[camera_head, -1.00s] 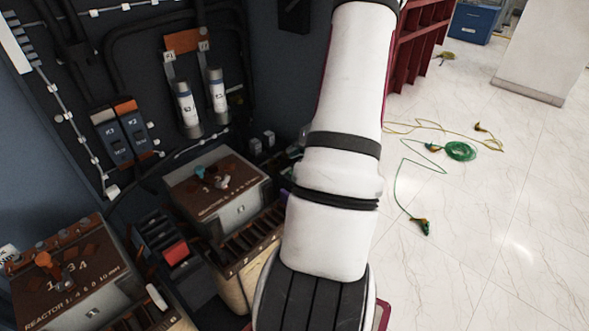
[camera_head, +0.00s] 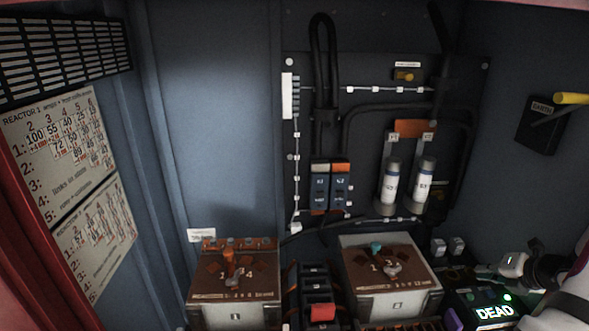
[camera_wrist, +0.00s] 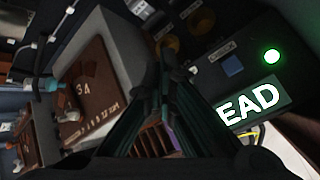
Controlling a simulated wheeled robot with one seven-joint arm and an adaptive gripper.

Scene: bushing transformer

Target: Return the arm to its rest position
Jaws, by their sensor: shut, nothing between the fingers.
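My gripper (camera_wrist: 174,72) is shut and empty in the wrist view, its dark fingers pointing up the picture. It is close to a dark panel with a lit "DEAD" display (camera_wrist: 250,104) and a green lamp (camera_wrist: 272,56). The brown-topped reactor box (camera_wrist: 84,90) is left of the fingers. In the head view my white arm shows only at the lower right edge, beside the "DEAD" display (camera_head: 494,312). The fingertips are hard to make out there.
Two reactor boxes, one left (camera_head: 234,272) and one right (camera_head: 390,262), stand in the cabinet with a red-switched block (camera_head: 322,312) between them. Two white cylinders (camera_head: 390,180) hang on the back panel. A yellow handle (camera_head: 571,98) juts from the right wall.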

